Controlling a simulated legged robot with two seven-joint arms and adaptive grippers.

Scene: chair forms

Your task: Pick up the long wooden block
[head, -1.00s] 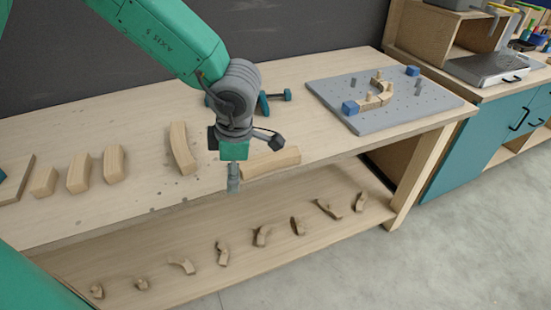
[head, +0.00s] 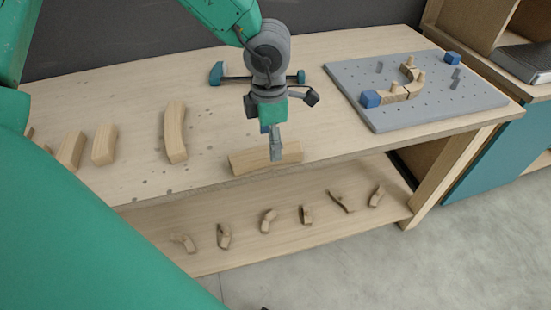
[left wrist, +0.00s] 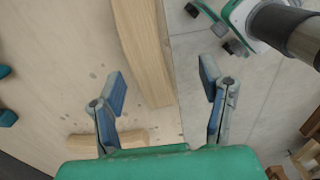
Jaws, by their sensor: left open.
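The long wooden block (head: 245,162) is pale and lies along the table's front edge in the head view. In the left wrist view the long block (left wrist: 145,45) runs from the top edge down towards the space between the fingers. My left gripper (head: 276,152) points down at the block, its fingers covering part of the right half. In the left wrist view the left gripper (left wrist: 163,83) is open, fingers either side of the block's near end. Nothing is held; whether the fingers touch the block I cannot tell.
Other wooden blocks stand left on the table (head: 230,100), one slightly curved (head: 175,132). A grey pegboard (head: 430,110) with blue and wooden pieces is at the right. Several small curved pieces lie on the lower shelf (head: 290,235).

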